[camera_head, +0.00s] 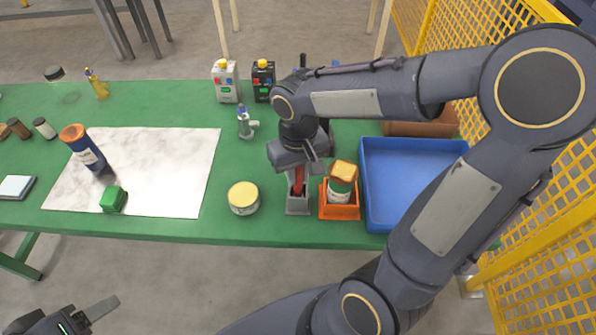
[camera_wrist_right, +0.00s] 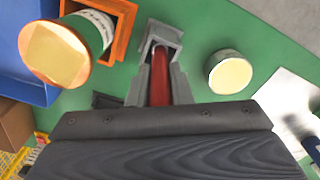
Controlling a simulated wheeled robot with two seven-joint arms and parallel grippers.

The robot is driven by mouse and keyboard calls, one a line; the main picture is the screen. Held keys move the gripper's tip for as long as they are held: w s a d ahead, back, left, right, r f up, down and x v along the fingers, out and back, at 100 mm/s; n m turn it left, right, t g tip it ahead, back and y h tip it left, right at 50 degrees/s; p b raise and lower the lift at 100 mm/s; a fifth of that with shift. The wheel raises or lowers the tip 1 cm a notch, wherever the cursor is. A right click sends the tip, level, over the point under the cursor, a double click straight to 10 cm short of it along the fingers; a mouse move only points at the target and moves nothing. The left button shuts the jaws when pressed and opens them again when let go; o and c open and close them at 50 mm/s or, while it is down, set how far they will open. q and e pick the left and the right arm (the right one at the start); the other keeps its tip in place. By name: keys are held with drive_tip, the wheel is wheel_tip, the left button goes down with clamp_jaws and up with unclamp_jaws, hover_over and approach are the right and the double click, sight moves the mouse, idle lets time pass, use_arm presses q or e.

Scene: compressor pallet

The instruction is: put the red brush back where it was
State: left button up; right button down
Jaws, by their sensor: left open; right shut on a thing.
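The red brush (camera_head: 299,181) shows as a red handle between the fingers of my right gripper (camera_head: 299,190), which is shut on it. It stands over a grey square holder (camera_head: 297,208) at the table's front edge. In the right wrist view the red handle (camera_wrist_right: 160,76) runs between the fingers (camera_wrist_right: 162,84) toward the grey holder's opening (camera_wrist_right: 163,36). Its lower end is at or inside the holder; the exact depth is hidden. My left gripper (camera_head: 92,316) is open and empty at the bottom left, partly out of frame.
An orange holder (camera_head: 340,212) with a green-and-white can (camera_head: 341,188) stands close right of the grey holder. A blue tray (camera_head: 374,203) lies further right. A yellow-lidded tin (camera_head: 243,197) is to the left, beside a white marbled sheet (camera_head: 150,165) with a blue bottle (camera_head: 88,152) and green block (camera_head: 113,199).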

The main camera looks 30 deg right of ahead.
drive_tip(key=shift+f, duration=0.1)
drive_tip(key=c, duration=1.3)
unclamp_jaws()
